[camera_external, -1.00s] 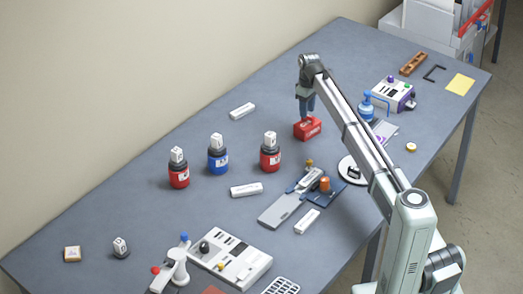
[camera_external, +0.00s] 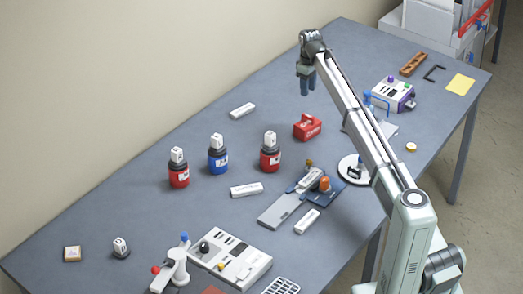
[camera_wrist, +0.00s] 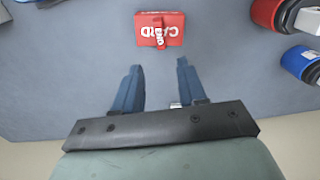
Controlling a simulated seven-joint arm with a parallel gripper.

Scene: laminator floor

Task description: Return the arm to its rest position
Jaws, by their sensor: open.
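My gripper (camera_external: 307,86) is raised above the far part of the table, its fingers pointing down. In the wrist view my gripper (camera_wrist: 155,85) shows two blue fingers spread apart with nothing between them. A red box with white lettering (camera_external: 307,127) sits on the table below and apart from my gripper. The red box (camera_wrist: 160,28) also shows in the wrist view, beyond the fingertips.
Red bottles (camera_external: 179,175) (camera_external: 270,158) and a blue bottle (camera_external: 218,160) with white-topped caps stand left of the red box. A blue-and-grey fixture (camera_external: 300,195) lies in the middle. A white device (camera_external: 231,257) is at the front. Bare table lies around the red box.

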